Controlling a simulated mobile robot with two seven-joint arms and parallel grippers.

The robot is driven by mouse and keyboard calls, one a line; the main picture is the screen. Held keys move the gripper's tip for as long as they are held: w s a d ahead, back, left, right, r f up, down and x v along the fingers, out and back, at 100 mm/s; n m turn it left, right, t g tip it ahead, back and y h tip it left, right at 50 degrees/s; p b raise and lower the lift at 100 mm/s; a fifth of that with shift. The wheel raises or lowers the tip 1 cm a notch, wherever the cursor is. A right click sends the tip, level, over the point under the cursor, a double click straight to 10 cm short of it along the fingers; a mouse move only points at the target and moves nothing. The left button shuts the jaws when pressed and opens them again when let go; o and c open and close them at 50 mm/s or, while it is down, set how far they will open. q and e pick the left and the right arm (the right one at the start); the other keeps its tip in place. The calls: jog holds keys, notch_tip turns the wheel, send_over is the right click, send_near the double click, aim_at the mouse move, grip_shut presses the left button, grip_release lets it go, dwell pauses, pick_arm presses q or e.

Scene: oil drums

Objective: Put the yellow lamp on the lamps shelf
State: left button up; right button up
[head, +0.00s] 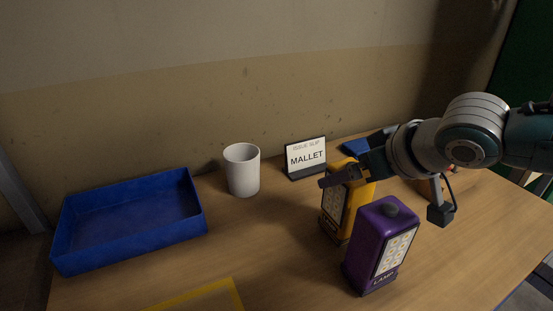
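The yellow lamp (331,226) stands upright on the wooden table, partly hidden by a purple lamp in front of it and by my gripper at its top. My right gripper (341,178) reaches in from the right, and a dark finger lies across the upper part of the yellow lamp. Its other finger is hidden, so I cannot tell whether it grips the lamp. My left gripper is not in view. No lamps shelf can be made out.
The purple lamp (369,245) stands close in front of the yellow one. A blue tray (130,248), a white cup (242,172) and a "MALLET" sign (306,158) stand along the wall. A blue object (355,148) lies behind my gripper.

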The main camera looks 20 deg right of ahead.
grip_shut()
dwell(0.6)
